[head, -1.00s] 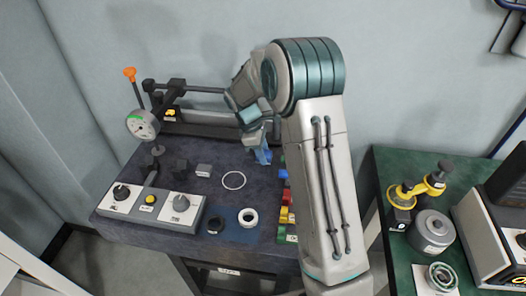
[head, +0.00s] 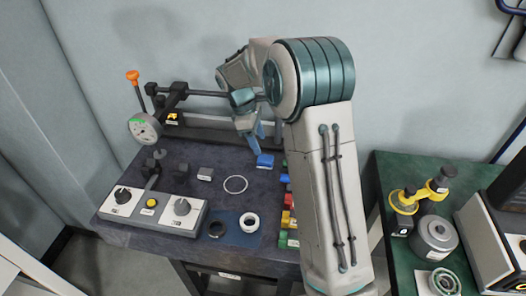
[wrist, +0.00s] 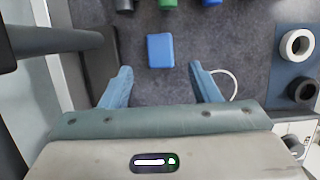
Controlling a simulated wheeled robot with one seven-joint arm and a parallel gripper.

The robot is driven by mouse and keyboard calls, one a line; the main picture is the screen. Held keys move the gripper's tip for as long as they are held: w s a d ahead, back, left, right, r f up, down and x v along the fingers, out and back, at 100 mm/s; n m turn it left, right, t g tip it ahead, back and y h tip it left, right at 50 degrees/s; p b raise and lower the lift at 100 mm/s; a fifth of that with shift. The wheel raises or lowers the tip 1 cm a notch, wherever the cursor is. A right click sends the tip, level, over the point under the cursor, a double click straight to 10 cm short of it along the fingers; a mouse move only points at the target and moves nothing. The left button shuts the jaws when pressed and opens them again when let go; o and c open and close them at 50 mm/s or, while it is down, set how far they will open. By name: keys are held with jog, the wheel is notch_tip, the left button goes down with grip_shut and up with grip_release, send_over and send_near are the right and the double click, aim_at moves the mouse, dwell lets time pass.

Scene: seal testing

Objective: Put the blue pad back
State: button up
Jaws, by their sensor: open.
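The blue pad (head: 265,160) lies flat on the dark bench top, left of a row of coloured pieces. In the wrist view the blue pad (wrist: 160,50) is fully visible, ahead of and between the blue fingers. My gripper (head: 254,136) is above the bench beside the pad, with its fingers pointing down. In the wrist view my gripper (wrist: 162,86) is open, with nothing between its fingers.
Red (head: 287,200), yellow (head: 287,218) and green (head: 289,240) pieces line the bench's right side, partly behind my arm. A thin white ring (head: 235,184) lies left of them. A dial gauge (head: 145,127) and a knobbed control box (head: 152,208) stand at left.

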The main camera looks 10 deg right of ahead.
jog(key=s+d+r+m+t+y, duration=0.1)
jog(key=s+r+m+t, duration=0.1)
jog(key=s+r+m, duration=0.7)
jog(key=s+d+f+m+t+y, duration=0.1)
jog(key=s+m, duration=0.3)
jog(key=s, duration=1.5)
jog(key=shift+f+m+t+y, duration=0.4)
jog(key=shift+t+y, duration=0.2)
